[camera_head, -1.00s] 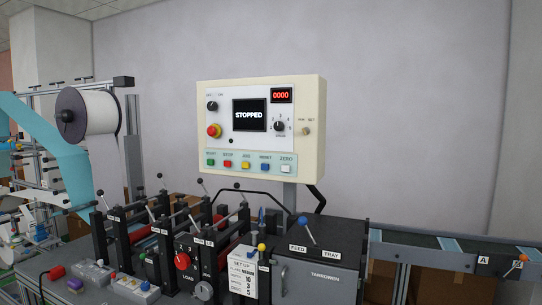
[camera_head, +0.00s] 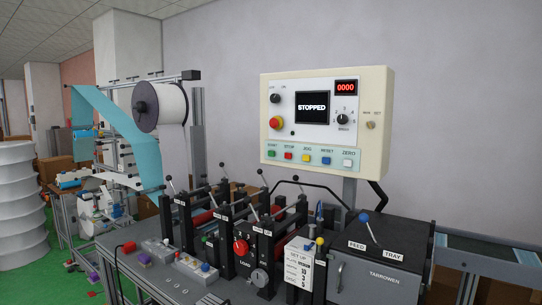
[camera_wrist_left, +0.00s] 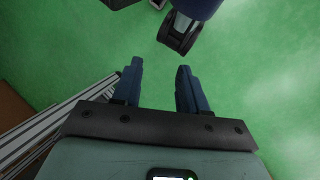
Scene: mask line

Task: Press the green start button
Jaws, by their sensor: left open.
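The green start button (camera_head: 272,153) is the leftmost in a row of coloured buttons along the bottom of the cream control panel (camera_head: 377,130). The panel's screen (camera_head: 312,108) reads STOPPED and its red counter (camera_head: 346,87) reads 0000. Red, yellow, blue and white buttons sit to the right of the green one. My left gripper (camera_wrist_left: 156,82) shows only in the left wrist view, open and empty, with green floor beyond its fingers. It is away from the panel. My right gripper is not in view.
Below the panel stands a machine with black levers and rollers, and a grey feed tray box (camera_head: 375,265) at right.

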